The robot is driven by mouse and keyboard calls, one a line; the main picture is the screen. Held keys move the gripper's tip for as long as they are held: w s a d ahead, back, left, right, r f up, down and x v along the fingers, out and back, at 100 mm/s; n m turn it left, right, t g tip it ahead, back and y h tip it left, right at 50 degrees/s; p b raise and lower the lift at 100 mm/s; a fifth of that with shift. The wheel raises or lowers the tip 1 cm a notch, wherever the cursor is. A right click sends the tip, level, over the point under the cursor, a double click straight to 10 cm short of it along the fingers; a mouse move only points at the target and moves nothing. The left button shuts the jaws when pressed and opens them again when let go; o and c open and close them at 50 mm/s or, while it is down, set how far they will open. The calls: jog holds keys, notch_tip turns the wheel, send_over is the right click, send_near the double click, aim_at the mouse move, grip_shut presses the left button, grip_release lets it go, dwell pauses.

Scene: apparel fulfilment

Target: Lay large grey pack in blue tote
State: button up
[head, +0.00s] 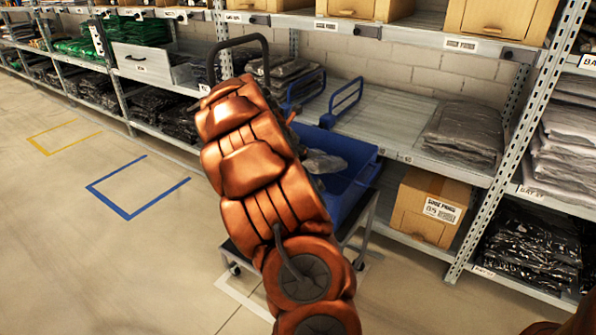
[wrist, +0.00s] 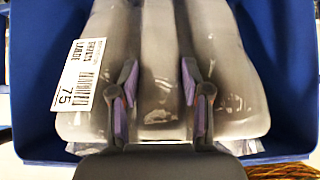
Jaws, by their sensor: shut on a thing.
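The large grey pack (wrist: 240,100) is a clear-wrapped grey bundle with a white label. My gripper (wrist: 159,68) is shut on it, its two fingers pinching a raised fold in the middle. Blue tote walls (wrist: 30,60) show on both sides of the pack in the wrist view, so it is in or just over the tote. Whether it touches the floor of the tote cannot be told. In the head view the blue tote (head: 345,205) is partly behind my copper arm, with a bit of the pack (head: 322,162) showing inside. My gripper is hidden there.
The tote sits on a wheeled cart (head: 238,262) with a dark handle. Shelving behind holds a grey stack (head: 462,135), blue wire dividers (head: 346,97) and a cardboard box (head: 428,205). A blue floor outline (head: 137,187) lies on open floor to the left.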

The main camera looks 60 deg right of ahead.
notch_tip(320, 180, down, 5)
jog(key=shift+r+b, duration=0.15)
jog(key=shift+b, duration=0.6)
jog(key=shift+f+p, duration=0.5)
jog(key=shift+f, duration=0.15)
jog(key=o, duration=1.3)
jog(key=shift+c, duration=0.2)
